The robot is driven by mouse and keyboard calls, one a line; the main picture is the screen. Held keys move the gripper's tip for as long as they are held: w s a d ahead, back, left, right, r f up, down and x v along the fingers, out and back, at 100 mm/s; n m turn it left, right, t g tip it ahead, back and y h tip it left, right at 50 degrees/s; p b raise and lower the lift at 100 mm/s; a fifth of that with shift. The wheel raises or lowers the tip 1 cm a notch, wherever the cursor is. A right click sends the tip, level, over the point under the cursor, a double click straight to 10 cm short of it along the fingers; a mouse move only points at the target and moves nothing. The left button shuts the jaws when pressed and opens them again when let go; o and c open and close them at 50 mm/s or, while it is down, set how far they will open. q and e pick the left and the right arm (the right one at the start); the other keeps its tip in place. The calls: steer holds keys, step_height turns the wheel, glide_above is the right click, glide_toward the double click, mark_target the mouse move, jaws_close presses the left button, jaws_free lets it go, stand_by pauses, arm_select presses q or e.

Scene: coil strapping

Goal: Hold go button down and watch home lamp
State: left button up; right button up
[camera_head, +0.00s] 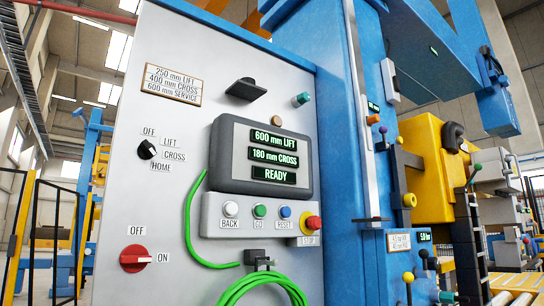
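The green go button (259,211), labelled GO, is in the button row below the display on the grey control panel. It stands between the white BACK button (230,209) and the blue RESET button (285,212). No lamp marked home can be read. A small amber-brown round piece (277,120) and a teal-capped fitting (301,99) sit above the display; I cannot tell whether either is the home lamp. The display (273,155) reads 600 mm LIFT, 180 mm CROSS, READY. Neither gripper is in view, and nothing touches the go button.
A red-and-yellow STOP button (313,223) is right of the row. The black selector (147,149) has OFF, LIFT, CROSS and HOME marks. The red main switch (135,258) points towards ON. A green cable (262,288) hangs below. Blue machine columns (345,100) stand right.

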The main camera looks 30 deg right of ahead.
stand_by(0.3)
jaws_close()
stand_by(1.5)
